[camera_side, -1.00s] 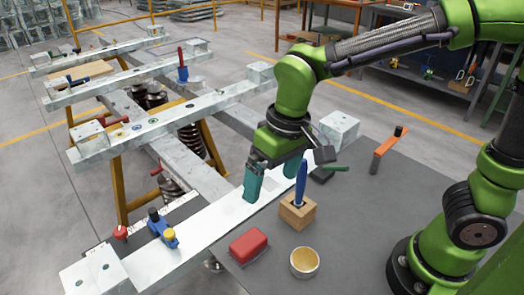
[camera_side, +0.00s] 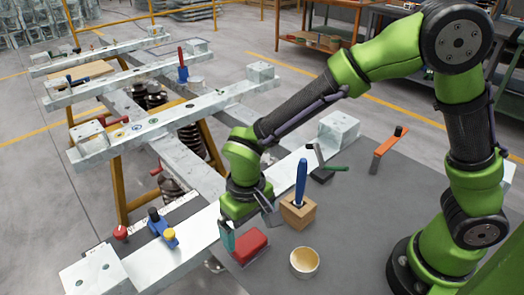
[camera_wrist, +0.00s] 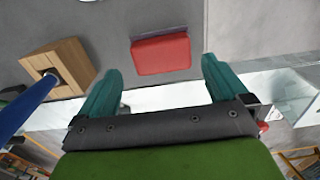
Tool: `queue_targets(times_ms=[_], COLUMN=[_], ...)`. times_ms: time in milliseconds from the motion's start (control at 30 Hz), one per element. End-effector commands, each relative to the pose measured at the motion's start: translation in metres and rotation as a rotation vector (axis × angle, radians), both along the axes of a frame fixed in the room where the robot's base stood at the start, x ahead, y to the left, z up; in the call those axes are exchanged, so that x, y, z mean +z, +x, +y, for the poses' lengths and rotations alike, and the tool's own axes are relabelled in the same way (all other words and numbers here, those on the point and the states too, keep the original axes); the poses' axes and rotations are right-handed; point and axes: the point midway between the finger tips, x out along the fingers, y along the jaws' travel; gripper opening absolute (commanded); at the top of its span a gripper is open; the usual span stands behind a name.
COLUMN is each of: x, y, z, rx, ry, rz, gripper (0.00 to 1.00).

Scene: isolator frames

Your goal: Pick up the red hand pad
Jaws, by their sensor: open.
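The red hand pad (camera_side: 250,246) lies on the dark grey work surface near its left edge. It has a flat red body with a darker edge along one side, and in the wrist view the red hand pad (camera_wrist: 161,55) sits ahead of and between my fingers. My gripper (camera_side: 230,240) is low, just left of the pad in the side view. In the wrist view, my gripper (camera_wrist: 158,80) has its teal fingers wide apart with nothing between the tips. In the side view the gripper covers part of the pad's far left corner.
A wooden block (camera_side: 297,211) holding an upright blue-handled tool (camera_side: 301,180) stands right of the pad. A round cup (camera_side: 304,263) with a yellowish inside is in front of it. A metal beam (camera_side: 195,240) runs along the left. A green-handled tool (camera_side: 335,168) lies behind.

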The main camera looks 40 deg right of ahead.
Motion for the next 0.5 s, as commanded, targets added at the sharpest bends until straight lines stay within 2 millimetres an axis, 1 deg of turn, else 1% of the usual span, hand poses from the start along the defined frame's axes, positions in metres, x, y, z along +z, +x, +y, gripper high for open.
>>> queue_targets(times_ms=[167,300,400,500], x=[-0.013,-0.036,-0.049,-0.055], y=[-0.001,-0.001,-0.001,0.000], z=[0.000,0.002,0.002,0.002], rx=[0.001,0.001,0.001,0.001], ry=[-0.001,-0.003,-0.002,-0.001], rz=[0.002,0.004,0.002,0.001], gripper=[1.00,1.00,1.00,1.00])
